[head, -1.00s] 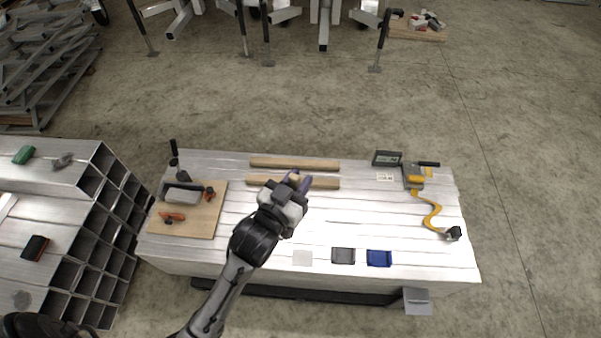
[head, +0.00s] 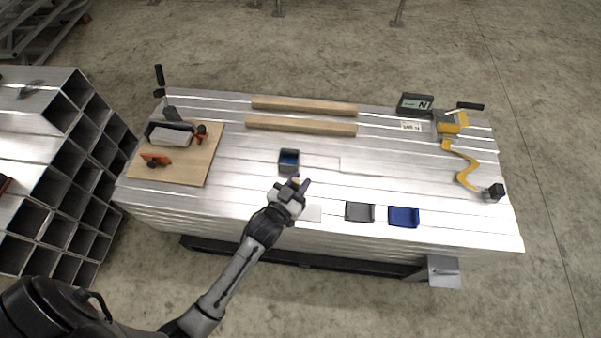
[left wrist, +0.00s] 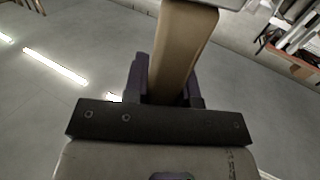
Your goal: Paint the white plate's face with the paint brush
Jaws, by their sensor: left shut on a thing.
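My left gripper (head: 294,183) is above the near middle of the metal table, beside the white plate (head: 312,213). In the left wrist view its jaws are shut on a flat wooden handle, the paint brush (left wrist: 178,50). The bristles cannot be made out in either view. The white plate lies flat near the table's front edge, its left part close to or behind my gripper in the head view. A small dark container with blue inside (head: 289,160) stands just beyond the gripper. My right gripper is not in view.
A dark grey plate (head: 359,212) and a blue plate (head: 403,217) lie right of the white one. Two wooden bars (head: 303,125) lie behind. A wooden board with tools (head: 190,170) is at left. A display (head: 415,104) and yellow strap (head: 467,171) are at right.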

